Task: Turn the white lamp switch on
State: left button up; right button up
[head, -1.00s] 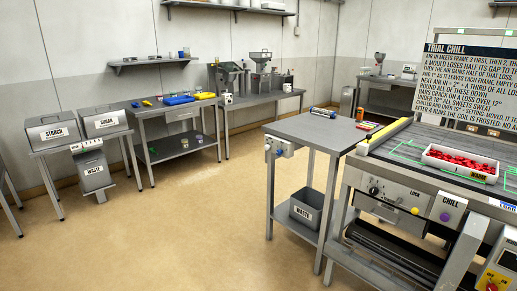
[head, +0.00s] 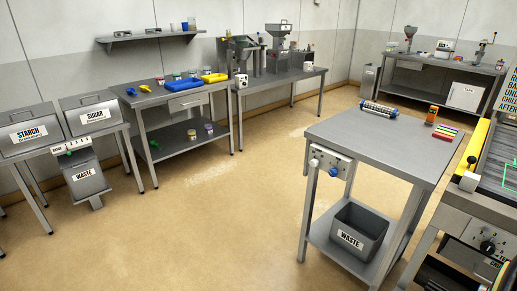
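A small pale control box (head: 330,163) is fixed to the near left end of a grey metal table (head: 385,140). A round white knob or button (head: 313,163) sits on its left part and a blue one (head: 333,172) on its right part. Small dark marks show between them. No lamp-switch label is readable, and I cannot tell which control is the white lamp switch or whether it is on. Neither of my grippers is in view.
A waste bin (head: 360,233) stands on the table's lower shelf. A roller tool (head: 379,109) and an orange device (head: 432,115) lie on top. A machine (head: 470,235) stands at right. Starch and sugar bins (head: 88,112) are at left. Open floor (head: 225,215) lies between.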

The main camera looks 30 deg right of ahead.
aim_at(315, 163)
jog(key=z, duration=0.05)
jog(key=i, duration=1.95)
jog(key=z, duration=1.65)
jog(key=i, duration=1.1)
jog(key=z, duration=1.05)
